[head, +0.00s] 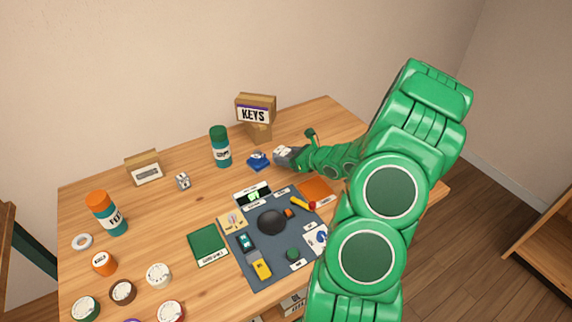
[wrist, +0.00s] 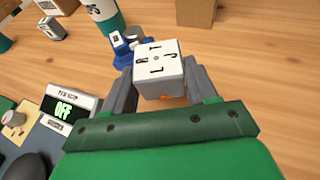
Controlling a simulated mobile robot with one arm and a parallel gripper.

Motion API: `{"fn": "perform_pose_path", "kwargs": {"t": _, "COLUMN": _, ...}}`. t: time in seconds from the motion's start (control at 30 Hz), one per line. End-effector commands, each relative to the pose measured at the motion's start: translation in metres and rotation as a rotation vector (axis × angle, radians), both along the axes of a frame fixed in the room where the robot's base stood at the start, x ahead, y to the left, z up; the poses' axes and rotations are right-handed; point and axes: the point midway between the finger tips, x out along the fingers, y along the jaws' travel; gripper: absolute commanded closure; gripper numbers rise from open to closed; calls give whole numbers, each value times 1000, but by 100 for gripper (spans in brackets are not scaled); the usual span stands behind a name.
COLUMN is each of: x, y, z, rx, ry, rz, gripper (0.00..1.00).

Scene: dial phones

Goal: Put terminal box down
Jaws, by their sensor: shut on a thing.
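The terminal box (wrist: 158,75) is a small pale grey cube with black letters on its white top. In the wrist view it sits between the two grey fingers of my gripper (wrist: 162,88), which is shut on it. In the head view my gripper (head: 284,155) is over the back part of the wooden table, and the box's white top (head: 281,150) shows at its tip. I cannot tell whether the box's underside touches the table.
A blue object (head: 258,161) is just left of the gripper, close to the box. A teal bottle (head: 222,150) and the KEYS box (head: 256,112) stand behind. A dark mat (head: 262,245) with several items lies in front. Bare wood (wrist: 255,60) shows right of the box.

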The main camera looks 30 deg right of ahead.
Motion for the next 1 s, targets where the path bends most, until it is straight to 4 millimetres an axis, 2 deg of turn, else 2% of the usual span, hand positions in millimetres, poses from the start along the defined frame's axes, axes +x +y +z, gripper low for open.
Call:
{"fn": "perform_pose_path", "kwargs": {"t": 0.4, "x": 0, "y": 0, "z": -33, "rx": 2, "ry": 0, "rz": 0, "gripper": 74}}
{"fn": "perform_pose_path", "kwargs": {"t": 0.83, "x": 0, "y": 0, "z": -37, "rx": 1, "ry": -1, "rz": 0, "gripper": 74}}
{"fn": "perform_pose_path", "kwargs": {"t": 0.87, "x": 0, "y": 0, "z": -37, "rx": 1, "ry": -1, "rz": 0, "gripper": 40}}
{"fn": "perform_pose_path", "kwargs": {"t": 1.0, "x": 0, "y": 0, "z": -37, "rx": 0, "ry": -1, "rz": 0, "gripper": 18}}
